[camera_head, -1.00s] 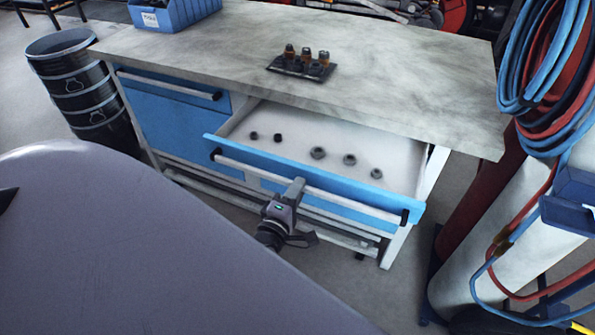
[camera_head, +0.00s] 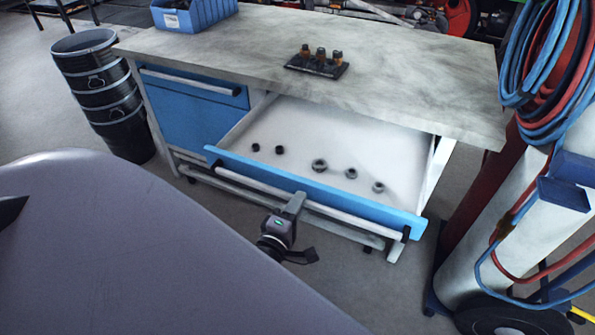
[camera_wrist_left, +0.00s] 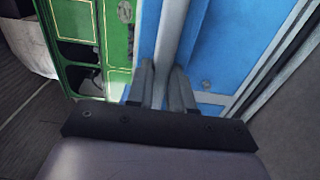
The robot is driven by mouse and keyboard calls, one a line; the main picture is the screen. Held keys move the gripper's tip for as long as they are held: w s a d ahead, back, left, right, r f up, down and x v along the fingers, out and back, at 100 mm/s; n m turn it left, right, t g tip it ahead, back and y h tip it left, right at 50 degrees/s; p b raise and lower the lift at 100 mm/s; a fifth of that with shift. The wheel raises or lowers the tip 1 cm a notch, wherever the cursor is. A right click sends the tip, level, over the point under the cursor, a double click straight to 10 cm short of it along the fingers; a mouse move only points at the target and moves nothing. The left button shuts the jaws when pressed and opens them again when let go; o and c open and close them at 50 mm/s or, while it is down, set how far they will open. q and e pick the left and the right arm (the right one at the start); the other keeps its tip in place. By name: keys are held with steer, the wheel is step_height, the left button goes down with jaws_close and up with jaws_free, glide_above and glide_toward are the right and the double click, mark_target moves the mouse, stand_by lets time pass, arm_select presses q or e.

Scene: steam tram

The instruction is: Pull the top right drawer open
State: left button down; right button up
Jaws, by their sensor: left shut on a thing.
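The top right drawer (camera_head: 318,187) of the workbench stands well out from the bench, with its white inside showing. Several dark nuts (camera_head: 319,165) lie on its floor. A pale bar handle (camera_head: 340,213) runs along its blue front. My left gripper (camera_head: 293,207) is at the handle, left of its middle. In the left wrist view the two fingers (camera_wrist_left: 162,88) are on either side of the handle bar (camera_wrist_left: 169,40), shut on it, with the blue drawer front (camera_wrist_left: 215,45) beside it. My right gripper is not in view.
The worktop (camera_head: 400,88) holds a small dark tray with fittings (camera_head: 317,65) and a blue bin (camera_head: 194,12). A dark drum (camera_head: 103,95) stands left of the bench. Gas cylinders (camera_head: 502,215) with coiled hoses (camera_head: 545,75) stand close at the right.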

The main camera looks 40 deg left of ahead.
arm_select(q)
steer(key=c, duration=1)
jaws_free()
steer(key=v, duration=0.7)
steer(key=shift+d, duration=0.15)
steer(key=s+d+f+m+g+h, duration=0.2)
steer(key=s+d+m+g+h, duration=0.1)
steer(key=m, duration=0.8)
steer(key=s+d+f+m+g+h, duration=0.3)
steer(key=s+d+m+g, duration=0.1)
steer(key=m, duration=0.8)
steer(key=shift+s+d, duration=0.75)
steer(key=shift+d, duration=0.4)
